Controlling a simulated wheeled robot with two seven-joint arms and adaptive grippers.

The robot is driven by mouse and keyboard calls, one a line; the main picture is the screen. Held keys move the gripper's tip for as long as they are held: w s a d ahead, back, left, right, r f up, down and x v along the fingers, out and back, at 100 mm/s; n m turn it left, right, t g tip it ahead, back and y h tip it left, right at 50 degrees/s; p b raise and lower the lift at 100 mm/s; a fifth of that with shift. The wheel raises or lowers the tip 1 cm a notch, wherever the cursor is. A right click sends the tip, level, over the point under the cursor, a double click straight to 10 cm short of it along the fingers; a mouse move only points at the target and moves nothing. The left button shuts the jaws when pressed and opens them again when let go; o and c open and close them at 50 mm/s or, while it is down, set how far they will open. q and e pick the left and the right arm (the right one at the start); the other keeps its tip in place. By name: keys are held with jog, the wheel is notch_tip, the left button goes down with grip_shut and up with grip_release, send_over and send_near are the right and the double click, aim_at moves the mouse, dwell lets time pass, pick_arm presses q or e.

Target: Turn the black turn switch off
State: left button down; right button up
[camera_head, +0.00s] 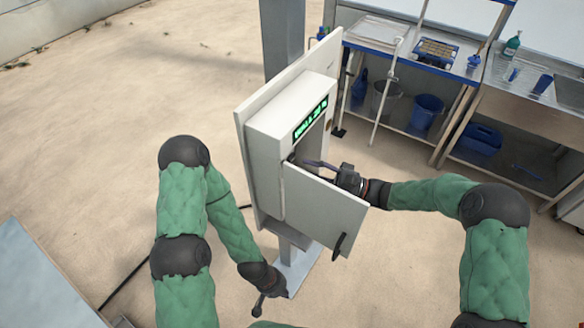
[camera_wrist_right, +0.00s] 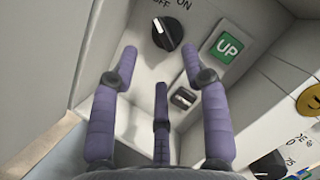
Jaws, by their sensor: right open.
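The black turn switch (camera_wrist_right: 167,33) sits at the top of the wrist view on a pale panel inside the box, below the OFF and ON lettering. Its white mark leans to the upper left, on the OFF side. My right gripper (camera_wrist_right: 168,70) is open, its purple fingers spread below the switch with nothing between them. In the head view my right gripper (camera_head: 318,164) reaches into the box over the open door, and the switch is hidden there. My left gripper (camera_head: 266,293) hangs low, left of the box's post; its jaws are too small to read.
The control box (camera_head: 270,128) has a green display (camera_head: 311,118) and an open door (camera_head: 322,212) with a black handle. A green UP button (camera_wrist_right: 227,47), a small metal socket (camera_wrist_right: 183,97) and another black knob (camera_wrist_right: 268,165) lie nearby. Benches with blue buckets (camera_head: 427,112) stand behind.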

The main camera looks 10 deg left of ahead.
jog(key=d, duration=0.2)
jog(key=d+f, duration=0.1)
jog(key=d, duration=0.1)
jog(key=shift+d, duration=0.3)
dwell(0.3)
